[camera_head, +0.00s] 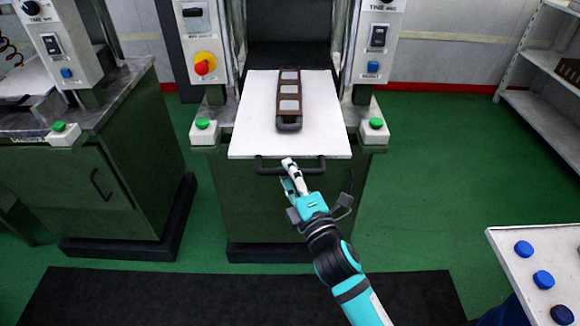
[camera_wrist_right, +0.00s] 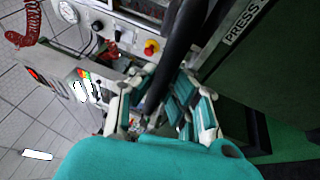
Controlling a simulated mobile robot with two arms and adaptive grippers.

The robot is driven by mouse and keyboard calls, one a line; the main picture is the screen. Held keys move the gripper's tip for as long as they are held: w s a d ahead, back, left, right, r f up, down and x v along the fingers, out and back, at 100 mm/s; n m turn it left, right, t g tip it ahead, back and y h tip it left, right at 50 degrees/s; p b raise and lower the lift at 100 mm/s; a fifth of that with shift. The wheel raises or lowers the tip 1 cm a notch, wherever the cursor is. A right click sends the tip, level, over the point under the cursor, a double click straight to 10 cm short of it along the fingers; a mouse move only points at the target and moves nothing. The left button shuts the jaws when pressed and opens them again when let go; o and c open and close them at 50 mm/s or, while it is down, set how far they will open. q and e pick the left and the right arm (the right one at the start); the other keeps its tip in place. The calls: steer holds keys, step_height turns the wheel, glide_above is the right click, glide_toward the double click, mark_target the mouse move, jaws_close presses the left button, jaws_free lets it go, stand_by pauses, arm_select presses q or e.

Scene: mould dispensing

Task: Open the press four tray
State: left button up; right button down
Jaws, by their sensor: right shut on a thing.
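The press tray (camera_head: 246,123) is a white plate that sticks out of the front of the green press in the head view. A brown mould (camera_head: 289,97) with several pale cavities lies on it. A black bar handle (camera_head: 262,168) is on the tray's front edge. My right gripper (camera_head: 291,169) is at the middle of this handle, shut on it. In the right wrist view the dark handle (camera_wrist_right: 183,42) runs between the fingers of my right gripper (camera_wrist_right: 168,108). Whether this is press four cannot be read. My left gripper is not in view.
Green buttons (camera_head: 203,123) stand on white boxes either side of the tray. Another press (camera_head: 110,150) with its own handle is at the left. A white table with blue knobs (camera_head: 543,279) is at the lower right. A shelf (camera_head: 535,105) stands at the right. Green floor between is clear.

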steer(key=shift+r, duration=0.35)
steer(key=c, duration=1.3)
jaws_free()
steer(key=shift+s, duration=0.1)
steer(key=shift+c, duration=0.2)
steer(key=shift+o, duration=0.3)
steer(key=shift+f, duration=0.15)
steer(key=v, duration=1.2)
